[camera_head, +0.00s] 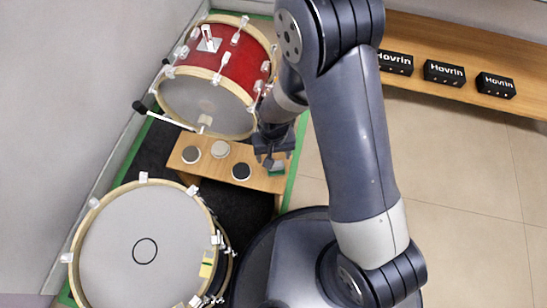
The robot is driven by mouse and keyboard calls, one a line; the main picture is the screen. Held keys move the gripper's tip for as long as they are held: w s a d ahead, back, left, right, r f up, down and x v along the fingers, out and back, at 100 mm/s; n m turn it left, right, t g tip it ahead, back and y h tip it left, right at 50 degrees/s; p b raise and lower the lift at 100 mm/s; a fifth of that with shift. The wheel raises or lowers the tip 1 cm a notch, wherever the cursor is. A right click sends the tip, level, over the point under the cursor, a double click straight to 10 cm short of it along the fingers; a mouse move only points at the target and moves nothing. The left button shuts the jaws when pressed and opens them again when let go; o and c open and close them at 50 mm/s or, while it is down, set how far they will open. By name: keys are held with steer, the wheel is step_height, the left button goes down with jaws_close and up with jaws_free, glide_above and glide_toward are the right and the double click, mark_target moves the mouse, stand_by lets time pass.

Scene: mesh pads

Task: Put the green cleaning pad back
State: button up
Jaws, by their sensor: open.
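A small green pad (277,168) shows at the right end of a small wooden bench (212,173), partly hidden by my gripper. My gripper (272,160) is open and directly over or around the green pad; I cannot tell whether its fingers touch it.
A large white-headed drum (120,245) stands in front. Several black Hovrin boxes (444,72) lie on a wooden shelf at right. Tiled floor (455,160) there is clear.

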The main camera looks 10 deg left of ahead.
step_height(320, 180, up, 5)
steer(key=shift+r+p, duration=0.1)
steer(key=shift+p, duration=0.65)
